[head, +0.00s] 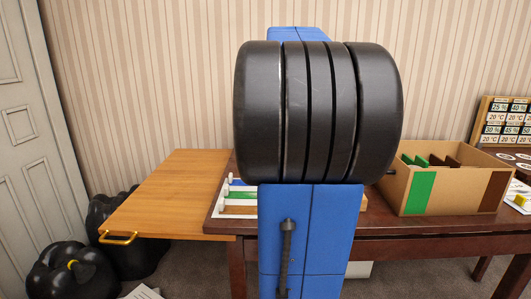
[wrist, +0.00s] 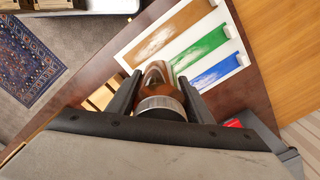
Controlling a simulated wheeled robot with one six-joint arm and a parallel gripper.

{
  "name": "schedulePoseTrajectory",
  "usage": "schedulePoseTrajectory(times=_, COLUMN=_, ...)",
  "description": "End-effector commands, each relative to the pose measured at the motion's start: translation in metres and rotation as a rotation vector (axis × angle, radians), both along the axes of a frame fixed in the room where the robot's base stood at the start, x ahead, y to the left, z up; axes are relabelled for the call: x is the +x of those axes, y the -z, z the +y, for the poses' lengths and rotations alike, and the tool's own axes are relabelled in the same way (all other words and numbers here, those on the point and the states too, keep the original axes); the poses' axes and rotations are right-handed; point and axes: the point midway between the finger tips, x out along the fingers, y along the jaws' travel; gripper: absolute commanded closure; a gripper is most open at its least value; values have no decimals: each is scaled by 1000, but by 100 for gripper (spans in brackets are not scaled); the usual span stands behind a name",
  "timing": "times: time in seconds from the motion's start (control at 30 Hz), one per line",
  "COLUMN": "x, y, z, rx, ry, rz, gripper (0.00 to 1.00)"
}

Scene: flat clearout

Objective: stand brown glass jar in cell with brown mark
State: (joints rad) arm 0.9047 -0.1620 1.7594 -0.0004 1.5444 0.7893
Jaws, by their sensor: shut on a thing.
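The brown glass jar (wrist: 157,73) with a pale metal-coloured band or lid (wrist: 160,103) is between the fingers of my gripper (wrist: 160,88) in the wrist view. My gripper is shut on it, above the dark table. In the head view my arm hides the gripper and jar. A cardboard box (head: 447,189) stands on the table at right, with a green mark (head: 420,194) on its front left and a brown mark (head: 493,191) on its front right. Green and brown pieces show inside it; the cell floors are hidden.
A white board (wrist: 177,56) with brown, green and blue stripes lies on the dark table (wrist: 100,60). A light wooden leaf (head: 170,195) with a gold handle extends left. Black bags (head: 75,270) sit on the floor. A label rack (head: 507,122) stands far right.

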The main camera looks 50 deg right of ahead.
Motion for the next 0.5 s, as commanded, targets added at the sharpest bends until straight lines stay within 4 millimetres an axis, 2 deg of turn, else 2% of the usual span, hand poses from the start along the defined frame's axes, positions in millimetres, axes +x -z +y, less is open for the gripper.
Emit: schedulePoseTrajectory(times=0.5, x=-66, y=-17, z=-50, rx=0, ry=4, rz=0, gripper=84)
